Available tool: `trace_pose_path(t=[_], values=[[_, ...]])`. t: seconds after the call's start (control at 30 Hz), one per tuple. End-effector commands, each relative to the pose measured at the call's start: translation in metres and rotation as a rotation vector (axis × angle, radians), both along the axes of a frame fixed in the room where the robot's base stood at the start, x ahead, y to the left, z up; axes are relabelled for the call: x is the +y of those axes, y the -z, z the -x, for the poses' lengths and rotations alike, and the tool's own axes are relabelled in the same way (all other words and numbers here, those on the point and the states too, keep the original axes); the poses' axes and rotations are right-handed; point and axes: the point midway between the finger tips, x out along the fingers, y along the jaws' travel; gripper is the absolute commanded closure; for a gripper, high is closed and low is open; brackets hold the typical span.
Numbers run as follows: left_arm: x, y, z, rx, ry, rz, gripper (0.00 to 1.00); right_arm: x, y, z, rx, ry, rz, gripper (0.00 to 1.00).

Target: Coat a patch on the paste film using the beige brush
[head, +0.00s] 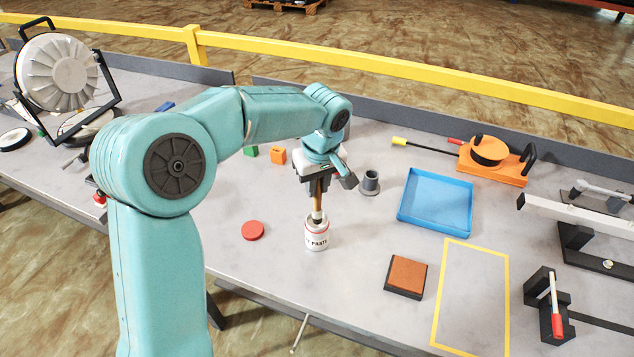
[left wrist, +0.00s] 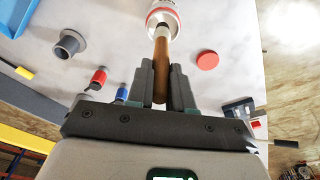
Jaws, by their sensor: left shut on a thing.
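My left gripper (head: 320,178) is shut on the brown handle of the brush (head: 317,197), which points down. In the left wrist view the gripper (left wrist: 160,82) has one finger on each side of the brush handle (left wrist: 160,60). The brush's lower end is at the mouth of a white jar (head: 317,237) marked PASTE; its bristles are hidden. The jar also shows in the left wrist view (left wrist: 163,14). I cannot make out a paste film. My right gripper is not in view.
A red disc (head: 253,230) lies left of the jar. A grey cup (head: 370,182), a blue tray (head: 435,203) and a brown-topped block (head: 406,275) stand to the right. A yellow outlined rectangle (head: 508,300) on the table is empty. An orange device (head: 492,163) stands at the back right.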

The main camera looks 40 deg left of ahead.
Motion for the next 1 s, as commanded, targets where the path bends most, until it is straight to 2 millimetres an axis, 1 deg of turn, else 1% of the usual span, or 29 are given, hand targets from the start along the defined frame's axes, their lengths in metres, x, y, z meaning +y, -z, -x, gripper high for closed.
trace_pose_path(t=[1.0], values=[[0.0001, 0.0099, -0.0001, 0.000, 0.000, 0.000, 1.00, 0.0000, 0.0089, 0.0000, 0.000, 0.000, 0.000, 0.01]])
